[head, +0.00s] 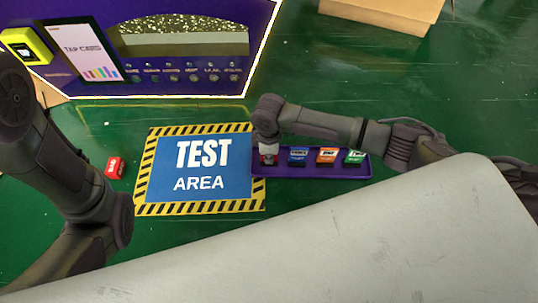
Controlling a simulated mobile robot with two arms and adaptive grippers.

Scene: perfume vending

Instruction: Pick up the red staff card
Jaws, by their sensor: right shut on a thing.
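A purple tray (330,171) lies on the green table, right of the test area mat. A blue card (298,157), an orange card (327,156) and a green card (355,157) stand in it. My right gripper (268,156) points down at the tray's left end, shut on what looks like the red staff card (264,159). Only a little red shows there; the gripper hides most of the card. The card seems to be still at the tray. My left arm comes in from the left, but its gripper is not visible.
A blue mat (190,196) marked TEST AREA lies left of the tray. A small red block (115,168) lies left of the mat. A purple vending machine (190,82) with a yellow reader (25,46) stands at the back left. A cardboard box (385,10) is at the top.

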